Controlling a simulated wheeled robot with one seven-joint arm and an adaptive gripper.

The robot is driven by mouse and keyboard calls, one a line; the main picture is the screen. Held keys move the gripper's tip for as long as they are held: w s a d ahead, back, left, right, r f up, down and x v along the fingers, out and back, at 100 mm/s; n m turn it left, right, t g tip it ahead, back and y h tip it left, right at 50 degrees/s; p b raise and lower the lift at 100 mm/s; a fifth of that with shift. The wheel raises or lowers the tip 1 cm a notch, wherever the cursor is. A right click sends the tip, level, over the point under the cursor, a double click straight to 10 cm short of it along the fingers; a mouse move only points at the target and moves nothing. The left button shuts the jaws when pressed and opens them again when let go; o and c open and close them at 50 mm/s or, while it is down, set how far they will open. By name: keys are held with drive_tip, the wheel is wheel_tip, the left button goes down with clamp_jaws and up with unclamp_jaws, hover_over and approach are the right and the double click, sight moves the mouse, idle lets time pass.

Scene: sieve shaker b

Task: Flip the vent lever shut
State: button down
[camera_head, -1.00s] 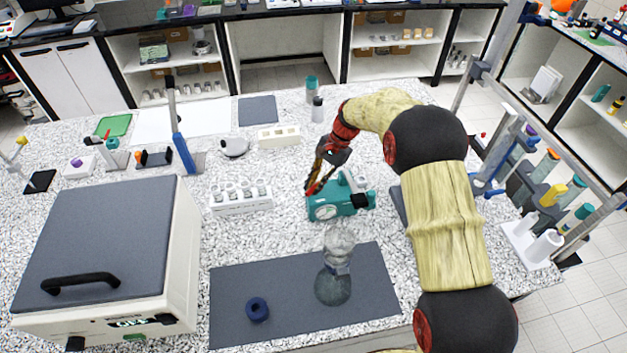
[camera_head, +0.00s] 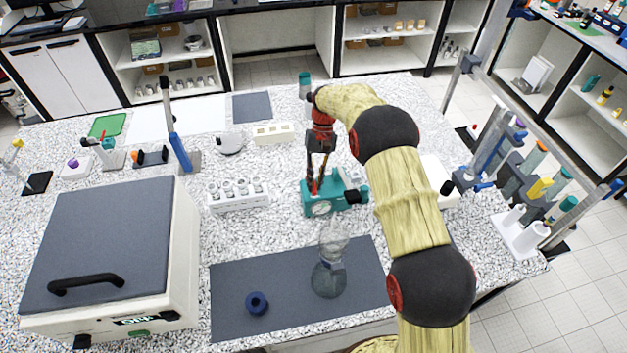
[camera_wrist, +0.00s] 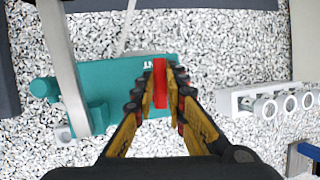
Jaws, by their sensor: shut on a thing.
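A teal device (camera_head: 343,203) with a round dial on its front stands on the speckled bench in the middle of the head view. The red vent lever (camera_wrist: 160,84) stands up from its top and lies between my fingers in the wrist view. My gripper (camera_head: 317,186) points down over the left part of the device, shut on the lever. The lever's lower end shows as a small red piece (camera_head: 314,187) in the head view. The device's teal body (camera_wrist: 112,98) also shows below the fingers in the wrist view.
A glass flask (camera_head: 331,270) and a blue ring (camera_head: 257,302) sit on the dark mat (camera_head: 295,322) in front. A white block with several cups (camera_head: 238,203) stands left of the device. A large lidded box (camera_head: 105,245) fills the left front.

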drive_tip(key=shift+w+r+n, duration=0.1)
drive_tip(key=shift+n, duration=0.4)
drive_tip(key=c, duration=1.8)
unclamp_jaws()
drive_tip(key=shift+d, duration=0.1)
drive_tip(key=v, duration=1.1)
drive_tip(key=shift+w+r, duration=0.2)
drive_tip(key=shift+r, duration=0.2)
